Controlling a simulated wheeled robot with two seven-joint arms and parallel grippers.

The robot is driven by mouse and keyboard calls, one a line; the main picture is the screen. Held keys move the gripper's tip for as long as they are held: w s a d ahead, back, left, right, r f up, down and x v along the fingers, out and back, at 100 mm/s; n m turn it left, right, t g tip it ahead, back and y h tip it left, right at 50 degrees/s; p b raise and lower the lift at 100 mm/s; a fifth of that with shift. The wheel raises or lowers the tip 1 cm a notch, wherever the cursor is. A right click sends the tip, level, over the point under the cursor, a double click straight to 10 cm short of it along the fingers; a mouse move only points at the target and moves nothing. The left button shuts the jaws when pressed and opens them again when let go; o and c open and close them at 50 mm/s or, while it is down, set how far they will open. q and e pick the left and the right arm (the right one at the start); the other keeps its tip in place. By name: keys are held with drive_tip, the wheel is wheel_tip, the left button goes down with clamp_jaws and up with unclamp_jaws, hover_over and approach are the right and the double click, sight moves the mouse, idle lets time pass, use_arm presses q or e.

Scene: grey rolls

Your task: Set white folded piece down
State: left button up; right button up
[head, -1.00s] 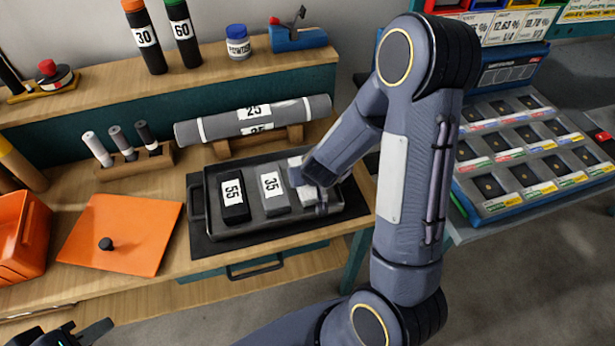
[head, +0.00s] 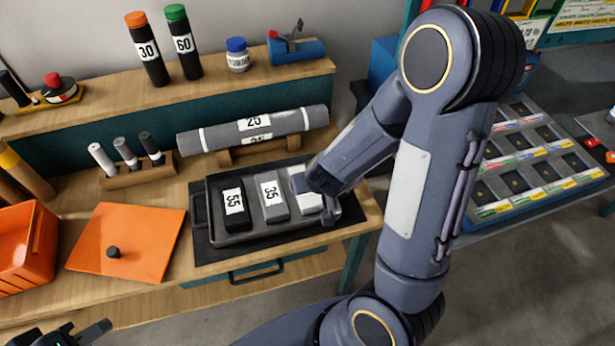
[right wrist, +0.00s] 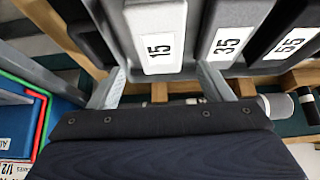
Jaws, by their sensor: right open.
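The white folded piece labelled 15 (head: 309,203) lies at the right end of the dark tray (head: 240,236), beside a grey piece labelled 35 (head: 271,198) and a black piece labelled 55 (head: 233,205). In the right wrist view the white piece (right wrist: 157,35) shows between the fingers of my right gripper (right wrist: 162,82). Those fingers are open, one on each side of its near end. In the head view my right arm hides part of the white piece. My left gripper (head: 80,335) is at the bottom left edge, cut off, away from the tray.
A grey roll labelled 25 (head: 285,122) rests on a wooden stand behind the tray. Small rolls stand in a wooden block (head: 138,175) to its left. An orange board (head: 130,240) and orange bin (head: 25,245) lie left. A blue compartment rack (head: 540,165) is at right.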

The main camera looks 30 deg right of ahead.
drive_tip(key=s+a+r+t+y+p, duration=0.1)
drive_tip(key=s+a+r+y, duration=0.25)
drive_tip(key=r, duration=0.45)
drive_tip(key=s+a+r+y, duration=0.3)
drive_tip(key=a+r, duration=0.1)
drive_tip(key=r, duration=0.4)
drive_tip(key=s+d+r+g+h, duration=0.1)
drive_tip(key=s+r, duration=0.1)
drive_tip(key=s, duration=0.9)
drive_tip(key=shift+d+r+n+g, duration=0.15)
drive_tip(key=shift+n+g, duration=0.25)
drive_tip(key=shift+s, duration=0.1)
